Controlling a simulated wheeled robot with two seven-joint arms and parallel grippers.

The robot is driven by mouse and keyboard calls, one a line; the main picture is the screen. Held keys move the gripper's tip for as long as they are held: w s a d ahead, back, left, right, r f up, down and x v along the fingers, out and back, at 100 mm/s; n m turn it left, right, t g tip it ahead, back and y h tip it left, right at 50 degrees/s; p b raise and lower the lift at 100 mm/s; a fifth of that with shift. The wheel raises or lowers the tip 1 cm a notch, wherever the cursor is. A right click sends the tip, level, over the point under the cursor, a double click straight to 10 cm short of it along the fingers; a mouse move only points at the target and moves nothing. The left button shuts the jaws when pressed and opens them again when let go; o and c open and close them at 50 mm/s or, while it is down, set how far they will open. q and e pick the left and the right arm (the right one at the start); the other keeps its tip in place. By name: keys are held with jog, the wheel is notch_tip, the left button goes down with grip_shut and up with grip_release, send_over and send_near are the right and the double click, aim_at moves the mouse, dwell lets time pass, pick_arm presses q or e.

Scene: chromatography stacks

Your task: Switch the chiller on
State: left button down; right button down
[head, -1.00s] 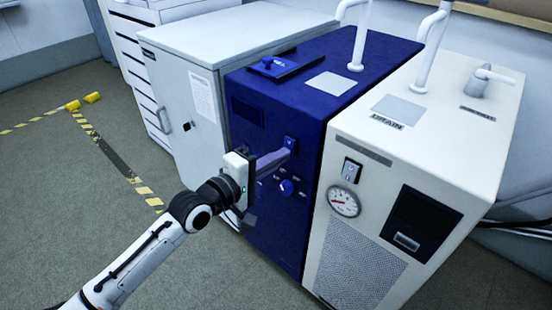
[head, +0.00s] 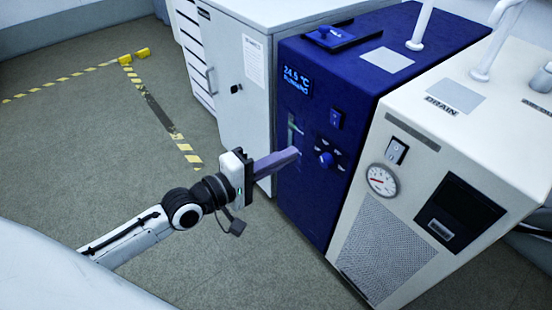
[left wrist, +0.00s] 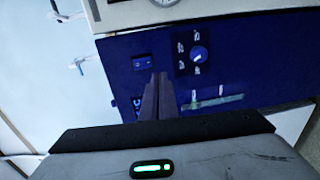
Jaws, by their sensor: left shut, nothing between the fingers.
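The chiller is the dark blue cabinet (head: 360,65) in the middle of the head view. Its display (head: 296,79) is lit and reads about 24.5 °C with a second line that looks like "RUNNING". A blue rocker switch (head: 336,119) sits on its front, above a round blue knob (head: 326,158). The left wrist view also shows the switch (left wrist: 142,62) and the knob (left wrist: 199,54). My left gripper (head: 296,153) is shut and empty. Its fingertips are in front of the panel, left of the knob and below the switch, seemingly apart from both. My right gripper is out of view.
A cream unit (head: 440,140) with a gauge (head: 381,180) and its own switch (head: 396,151) stands right of the chiller. A grey cabinet (head: 225,70) stands to its left. Open floor (head: 90,150) with yellow-striped tape lies at the left.

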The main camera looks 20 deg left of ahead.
pick_arm(q)
jog(key=shift+s+a+f, duration=0.1)
jog(key=shift+s+a, duration=0.2)
jog(key=shift+s, duration=0.2)
jog(key=shift+s+a+f, duration=0.1)
jog(key=shift+s+a, duration=0.15)
jog(key=shift+s, duration=0.2)
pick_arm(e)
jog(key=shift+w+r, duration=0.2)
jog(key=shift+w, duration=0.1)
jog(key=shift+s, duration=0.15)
